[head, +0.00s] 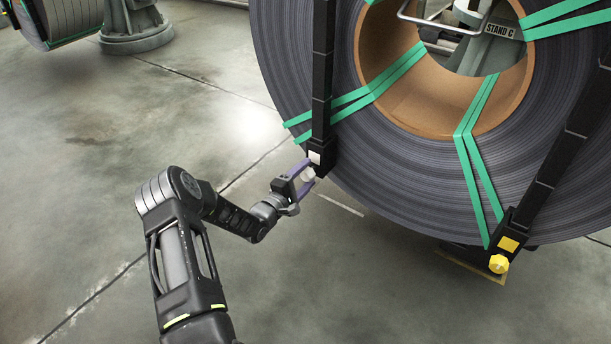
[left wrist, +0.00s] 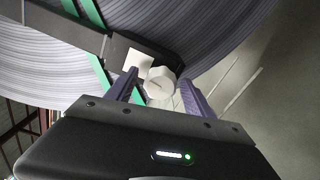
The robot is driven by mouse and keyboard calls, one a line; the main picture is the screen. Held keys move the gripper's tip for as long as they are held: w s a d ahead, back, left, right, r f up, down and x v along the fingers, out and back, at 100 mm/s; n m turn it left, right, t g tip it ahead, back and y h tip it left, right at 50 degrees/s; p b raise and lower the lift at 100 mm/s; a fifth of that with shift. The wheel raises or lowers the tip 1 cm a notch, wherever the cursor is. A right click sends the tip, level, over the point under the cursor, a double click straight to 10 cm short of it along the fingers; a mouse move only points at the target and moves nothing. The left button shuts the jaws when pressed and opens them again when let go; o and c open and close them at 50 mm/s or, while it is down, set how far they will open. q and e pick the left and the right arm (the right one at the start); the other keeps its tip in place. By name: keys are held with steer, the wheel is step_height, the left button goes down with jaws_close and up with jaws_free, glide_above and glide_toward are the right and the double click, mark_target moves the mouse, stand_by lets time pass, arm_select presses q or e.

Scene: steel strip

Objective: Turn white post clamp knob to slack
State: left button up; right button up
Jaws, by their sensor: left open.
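The white post clamp knob (head: 308,175) sits at the lower end of the left black post (head: 322,75), just under a white square label (head: 315,157). In the left wrist view the fingers (left wrist: 160,90) stand left and right of the knob. Whether they touch it I cannot tell. My right gripper is not in view.
A large grey steel strip coil (head: 400,160) with green straps (head: 478,150) fills the right side. A yellow knob (head: 498,264) sits at the foot of the right black post (head: 555,150). Another coil (head: 70,15) stands at the back left. The floor (head: 100,170) at left is clear.

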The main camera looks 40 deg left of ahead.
mark_target(304, 176)
arm_select(q)
steer(key=s+p, duration=0.3)
steer(key=s, duration=0.3)
steer(key=shift+s, duration=0.3)
steer(key=shift+s+d, duration=0.1)
steer(key=shift+s, duration=0.55)
